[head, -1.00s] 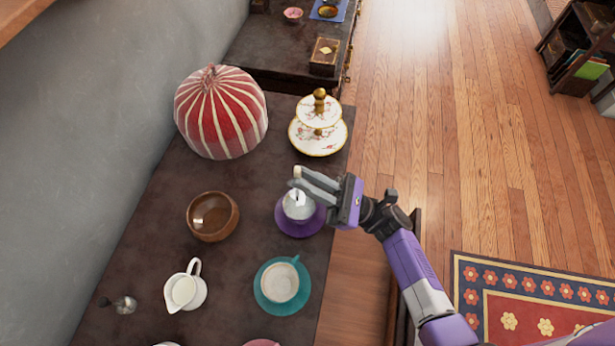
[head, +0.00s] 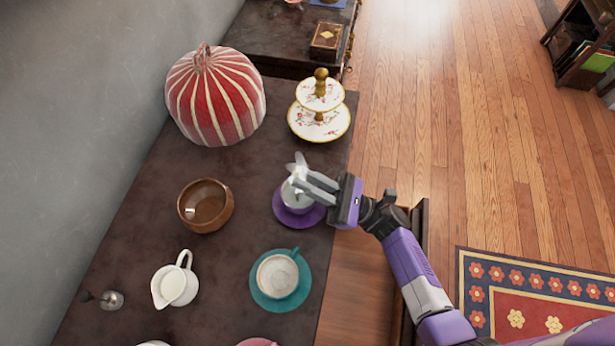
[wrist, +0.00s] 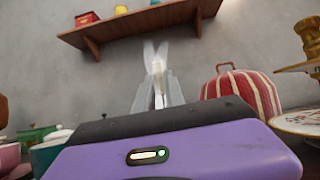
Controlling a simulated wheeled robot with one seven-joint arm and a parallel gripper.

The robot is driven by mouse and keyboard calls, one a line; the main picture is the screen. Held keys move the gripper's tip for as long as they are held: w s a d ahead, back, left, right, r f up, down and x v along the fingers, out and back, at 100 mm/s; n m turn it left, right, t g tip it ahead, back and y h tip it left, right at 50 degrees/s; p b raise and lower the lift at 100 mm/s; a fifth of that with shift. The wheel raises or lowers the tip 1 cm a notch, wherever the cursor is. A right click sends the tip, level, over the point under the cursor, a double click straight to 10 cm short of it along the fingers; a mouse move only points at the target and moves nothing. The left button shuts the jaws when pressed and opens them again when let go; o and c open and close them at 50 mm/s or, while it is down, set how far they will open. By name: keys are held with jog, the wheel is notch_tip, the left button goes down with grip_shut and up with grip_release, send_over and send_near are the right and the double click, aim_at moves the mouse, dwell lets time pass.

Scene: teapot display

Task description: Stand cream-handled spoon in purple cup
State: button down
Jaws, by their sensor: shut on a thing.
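The purple cup (head: 290,196) stands on its purple saucer (head: 287,217) near the table's right edge, and its pale inside shows. My gripper (head: 299,184) is over the cup and hides part of it in the head view. It is shut on the cream-handled spoon (head: 297,164), whose blurred pale end sticks up past the fingers. In the wrist view the spoon (wrist: 157,62) rises between the fingertips (wrist: 158,98), also blurred. The spoon's lower part is hidden, so I cannot tell whether it is inside the cup or touches it.
A teal cup on a saucer (head: 259,294) is in front, with a white jug (head: 175,284) and a brown bowl (head: 206,207) to the left. A tiered stand (head: 331,132) and a red striped cosy (head: 213,100) stand behind. Bare tabletop lies between bowl and purple saucer.

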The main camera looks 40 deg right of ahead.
jog(key=c, duration=1.3)
grip_release()
jog(key=shift+r, duration=0.1)
notch_tip(320, 180, up, 20)
jog(key=shift+f+p, duration=0.1)
jog(key=shift+p, duration=1.15)
